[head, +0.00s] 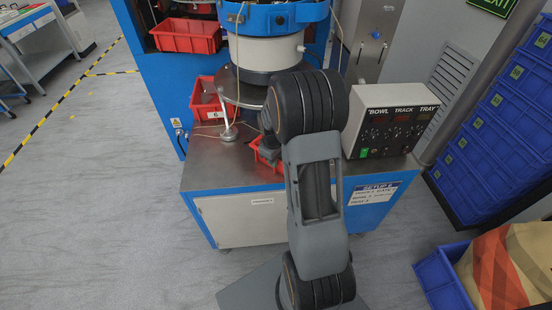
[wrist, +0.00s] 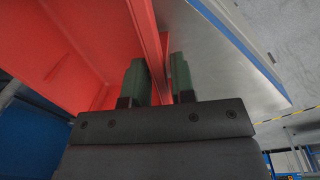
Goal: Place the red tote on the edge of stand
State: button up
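The red tote (head: 258,150) is at the front part of the metal-topped stand (head: 215,172), mostly hidden behind my arm in the head view. In the wrist view the tote (wrist: 75,45) fills the upper left, with one wall running between my fingers. My gripper (wrist: 160,82) is shut on that wall, a green pad on each side. Its fingertips are hidden by my arm in the head view. The stand's bare top and blue edge (wrist: 240,42) show right of the tote. I cannot tell whether the tote's base touches the top.
Another red tote labelled 6 (head: 211,102) is at the stand's back left, by the blue and white bowl feeder (head: 268,48). A control box (head: 390,120) stands at the right. Blue crates (head: 500,125) are stacked at the far right. The floor at left is clear.

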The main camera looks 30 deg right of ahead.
jog(key=shift+o, duration=1.3)
notch_tip(320, 180, up, 11)
jog(key=a+p, duration=0.1)
jog(key=s+a+r+m+t, duration=0.1)
jog(key=s+a+r+m, duration=0.1)
jog(key=s+a, duration=0.5)
jog(key=s+a+r+m+t+y, duration=0.1)
jog(key=s+a+r, duration=0.2)
jog(key=s+a, duration=0.4)
jog(key=shift+s+a+r+m+t, duration=0.25)
jog(key=shift+s+r+m+t, duration=0.05)
jog(key=shift+s+m+t, duration=0.1)
notch_tip(320, 180, up, 7)
jog(key=p, duration=0.6)
jog(key=shift+o, duration=0.3)
jog(key=shift+s, duration=0.15)
